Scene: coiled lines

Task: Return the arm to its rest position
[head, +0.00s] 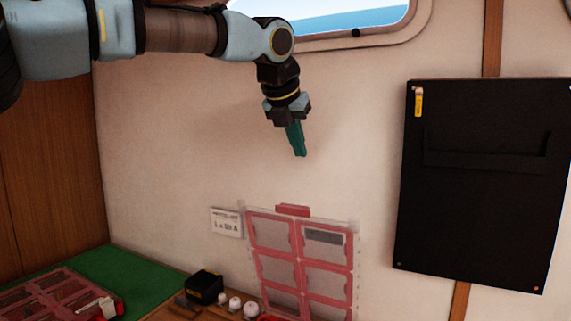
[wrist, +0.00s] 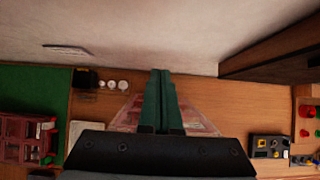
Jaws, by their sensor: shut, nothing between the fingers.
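My gripper (head: 299,153) hangs from my arm in front of the pale wall in the head view, below the window and clear of everything near it. Its green fingers point down and are pressed together with nothing between them. In the wrist view the fingers (wrist: 160,76) also show closed, above the wooden bench. My arm reaches in from the upper left of the head view.
A red-framed clear organiser (head: 297,254) stands against the wall below. A black box (head: 204,287) and white round items sit beside it. A black panel (head: 480,180) hangs at right. A green mat (head: 135,275) lies lower left. A window (head: 340,15) is above.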

